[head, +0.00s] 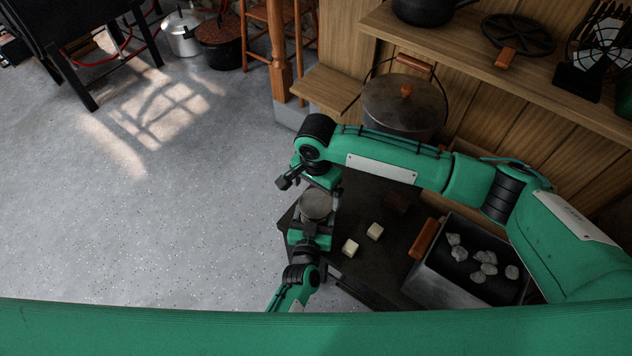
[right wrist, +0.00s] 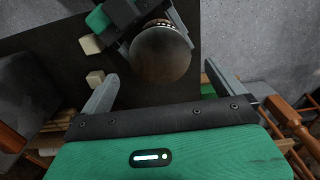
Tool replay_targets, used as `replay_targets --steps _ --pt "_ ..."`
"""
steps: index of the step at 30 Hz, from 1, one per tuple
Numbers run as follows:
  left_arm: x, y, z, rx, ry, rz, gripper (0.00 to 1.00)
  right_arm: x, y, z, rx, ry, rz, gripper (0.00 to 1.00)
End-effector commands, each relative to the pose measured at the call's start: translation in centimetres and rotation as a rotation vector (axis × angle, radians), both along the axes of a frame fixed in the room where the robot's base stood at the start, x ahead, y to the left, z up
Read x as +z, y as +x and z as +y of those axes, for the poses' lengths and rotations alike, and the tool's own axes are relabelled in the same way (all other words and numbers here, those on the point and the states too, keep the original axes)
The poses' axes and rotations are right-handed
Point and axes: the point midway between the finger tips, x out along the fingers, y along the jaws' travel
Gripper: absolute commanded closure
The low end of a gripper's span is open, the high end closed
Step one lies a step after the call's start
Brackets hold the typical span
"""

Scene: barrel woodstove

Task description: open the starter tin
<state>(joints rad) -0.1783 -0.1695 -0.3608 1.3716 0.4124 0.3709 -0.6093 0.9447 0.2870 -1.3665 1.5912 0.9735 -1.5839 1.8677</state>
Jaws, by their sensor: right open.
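The starter tin (head: 315,203) is a small round tin with a dull grey-brown lid, near the left edge of the dark tabletop. Its lid also shows in the right wrist view (right wrist: 160,53), with a beaded rim at its top edge. The lid is on. My left gripper (head: 311,226) has its fingers on either side of the tin's body and appears shut on it. My right gripper (head: 318,186) is open at the tin's far side. In the right wrist view its fingers (right wrist: 158,88) are spread wide, with the lid between and just beyond their tips. The tin's underside is hidden.
A metal box (head: 440,290) of grey lumps stands right. A lidded pot (head: 404,105) stands behind my right arm, below a wooden shelf (head: 460,42). Open floor lies left.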

Motion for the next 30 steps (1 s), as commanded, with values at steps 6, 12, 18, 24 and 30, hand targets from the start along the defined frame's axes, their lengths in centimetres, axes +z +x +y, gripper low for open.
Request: replay_targets --steps 6,12,18,24,30 --pt "0.0 0.0 0.0 0.000 0.000 0.000 0.94 -3.3 0.0 0.0 0.000 -0.002 0.003 0.01" --pt "0.0 0.0 0.0 0.000 0.000 0.000 0.94 -4.7 0.0 0.0 0.002 0.000 0.001 0.01" --pt "0.0 0.0 0.0 0.000 0.000 0.000 0.94 -4.9 0.0 0.0 0.002 0.001 0.001 0.01" --pt "0.0 0.0 0.0 0.000 0.000 0.000 0.94 -4.9 0.0 0.0 0.002 0.001 0.001 0.24" --pt "0.0 0.0 0.0 0.000 0.000 0.000 0.94 -4.8 0.0 0.0 0.012 0.001 0.001 0.46"
